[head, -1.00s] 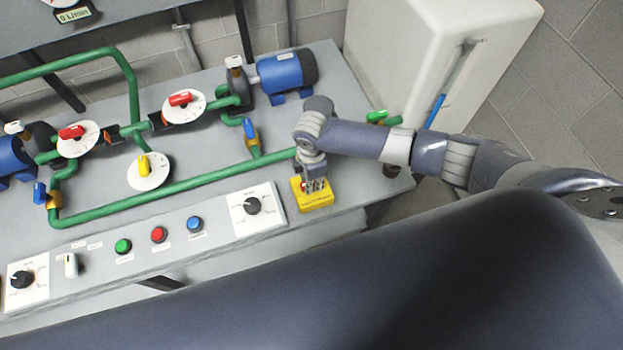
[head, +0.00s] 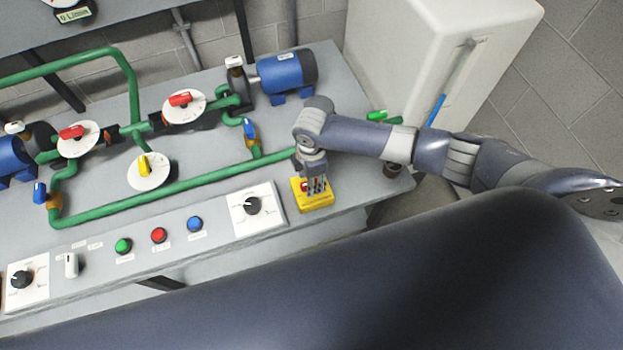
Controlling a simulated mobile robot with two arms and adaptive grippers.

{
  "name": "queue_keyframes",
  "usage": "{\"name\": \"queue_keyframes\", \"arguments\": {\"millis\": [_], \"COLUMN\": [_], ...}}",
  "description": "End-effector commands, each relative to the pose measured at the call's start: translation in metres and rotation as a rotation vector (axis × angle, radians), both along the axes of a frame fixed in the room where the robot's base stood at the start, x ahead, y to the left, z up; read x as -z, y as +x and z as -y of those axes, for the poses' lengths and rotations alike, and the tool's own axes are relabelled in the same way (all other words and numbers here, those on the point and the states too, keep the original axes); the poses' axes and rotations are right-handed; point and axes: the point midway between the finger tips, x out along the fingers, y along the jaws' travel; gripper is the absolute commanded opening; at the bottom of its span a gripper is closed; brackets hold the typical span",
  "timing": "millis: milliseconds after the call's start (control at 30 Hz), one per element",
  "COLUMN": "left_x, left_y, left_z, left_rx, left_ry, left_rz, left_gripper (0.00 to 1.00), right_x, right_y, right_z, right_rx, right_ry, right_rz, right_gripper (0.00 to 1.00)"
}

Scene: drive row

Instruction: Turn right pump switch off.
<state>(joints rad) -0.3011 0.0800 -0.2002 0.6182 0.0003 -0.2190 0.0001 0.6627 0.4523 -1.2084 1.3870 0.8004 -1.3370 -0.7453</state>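The black rotary knob (head: 252,205) at the right end of the front panel, likely the right pump switch, sits on a white plate (head: 268,222). Its pointer is too small to read surely. My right gripper (head: 316,187) points down over a yellow box (head: 318,205) just right of that plate, apart from the knob. A bit of red shows on the box beside the fingers. I cannot tell whether the fingers touch the box, or how far apart they are. My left gripper is not in view.
A similar black knob (head: 21,280) is at the panel's left end. Between them are green (head: 123,246), red (head: 158,235) and blue (head: 194,223) buttons. Green pipes (head: 180,188) and a blue pump motor (head: 287,70) stand behind. A white cabinet (head: 400,60) stands at the back right.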

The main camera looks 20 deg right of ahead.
Motion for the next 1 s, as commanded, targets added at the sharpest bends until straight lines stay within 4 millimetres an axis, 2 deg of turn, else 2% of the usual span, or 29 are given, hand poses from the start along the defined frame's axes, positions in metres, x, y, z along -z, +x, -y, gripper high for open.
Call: {"name": "queue_keyframes", "arguments": {"millis": [300,500,700,1000], "left_x": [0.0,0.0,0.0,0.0], "left_y": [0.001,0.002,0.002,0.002], "left_z": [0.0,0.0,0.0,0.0], "left_rx": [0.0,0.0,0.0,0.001], "left_ry": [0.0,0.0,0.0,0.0], "left_rz": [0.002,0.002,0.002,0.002], "left_gripper": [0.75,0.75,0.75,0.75], "right_x": [-0.066,-0.097,-0.108,-0.109], "right_y": [0.001,0.001,0.0,0.0], "right_z": [0.0,0.0,0.001,0.001], "right_rx": [-0.003,-0.002,-0.001,-0.001], "right_ry": [0.001,0.0,-0.001,-0.001], "right_rz": [0.005,0.003,0.002,0.001], "right_gripper": [0.42,0.42,0.42,0.42]}}
